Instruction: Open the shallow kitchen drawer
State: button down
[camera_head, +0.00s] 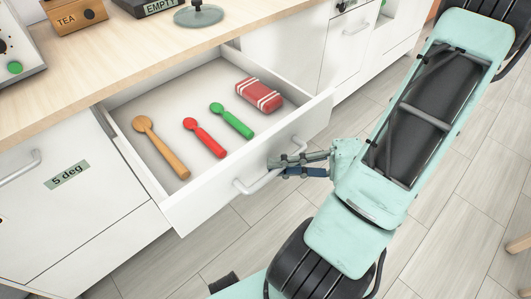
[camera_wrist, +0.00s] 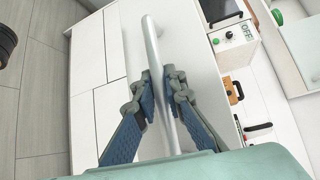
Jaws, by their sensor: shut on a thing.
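The shallow kitchen drawer (camera_head: 172,211) stands well out from the cabinet under the wooden counter, with its inside in plain view. Its grey bar handle (camera_head: 258,182) is on the front panel. My gripper (camera_head: 277,167) is at the right part of this handle, with its fingers closed around the bar. In the wrist view the handle (camera_wrist: 152,50) runs between the two fingers of my gripper (camera_wrist: 161,86). The drawer holds a wooden spoon (camera_head: 160,146), a red spoon (camera_head: 205,137), a green spoon (camera_head: 231,120) and a folded red striped cloth (camera_head: 259,95).
The wooden counter (camera_head: 110,62) carries a TEA box (camera_head: 75,17), a dark EMPTY box (camera_head: 147,5) and a glass lid (camera_head: 198,15). A neighbouring front labelled "5 deg" (camera_head: 67,175) is at the left. Wood-look floor (camera_head: 190,262) lies open before the drawer.

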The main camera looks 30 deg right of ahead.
jog(key=shift+s+d, duration=0.25)
jog(key=shift+s, duration=0.5)
jog(key=c, duration=2)
grip_release()
jog(key=shift+o, duration=0.2)
jog(key=v, duration=1.2)
